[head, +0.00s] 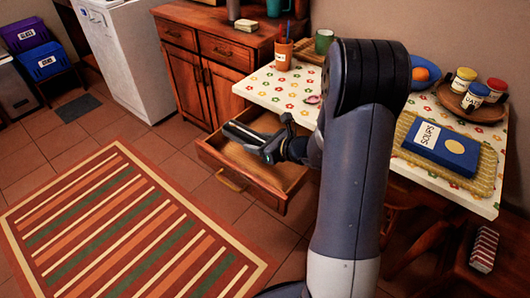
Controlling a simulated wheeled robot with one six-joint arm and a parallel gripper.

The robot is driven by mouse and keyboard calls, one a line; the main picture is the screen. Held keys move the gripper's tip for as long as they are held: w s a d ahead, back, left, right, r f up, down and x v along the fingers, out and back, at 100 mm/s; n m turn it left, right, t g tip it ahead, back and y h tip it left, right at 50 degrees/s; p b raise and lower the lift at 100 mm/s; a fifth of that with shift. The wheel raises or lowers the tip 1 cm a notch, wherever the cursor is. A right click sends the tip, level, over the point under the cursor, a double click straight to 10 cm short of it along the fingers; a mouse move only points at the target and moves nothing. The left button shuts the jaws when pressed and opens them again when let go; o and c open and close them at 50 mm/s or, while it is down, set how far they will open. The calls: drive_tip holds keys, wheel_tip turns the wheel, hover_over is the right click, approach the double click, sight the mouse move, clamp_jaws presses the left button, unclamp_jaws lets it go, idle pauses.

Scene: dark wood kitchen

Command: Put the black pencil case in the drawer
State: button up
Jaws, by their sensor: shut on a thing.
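The drawer (222,173) under the flowered table is pulled open, with its bare wooden inside showing. My gripper (270,146) is over the drawer, reaching in from the right. It is shut on the black pencil case (241,132), a long dark thing with a pale strip, which sticks out to the left of the fingers over the drawer's far left part. I cannot tell whether the case touches the drawer's floor. The fingers partly hide the case, and my arm hides the drawer's right side.
The flowered table (268,86) bears an orange cup (284,55), a blue soups book (440,147) on a woven mat and a tray (470,112) of jars. A wooden cabinet (185,72) stands behind the drawer. The striped rug (125,230) at left is clear.

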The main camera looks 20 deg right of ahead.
drive_tip(key=shift+f+b, duration=0.45)
drive_tip(key=shift+f, duration=1.8)
drive_tip(key=shift+f+b, duration=0.35)
drive_tip(key=shift+b, duration=0.1)
drive_tip(key=shift+f+b, duration=0.25)
drive_tip(key=shift+b, duration=0.05)
drive_tip(key=o, duration=1)
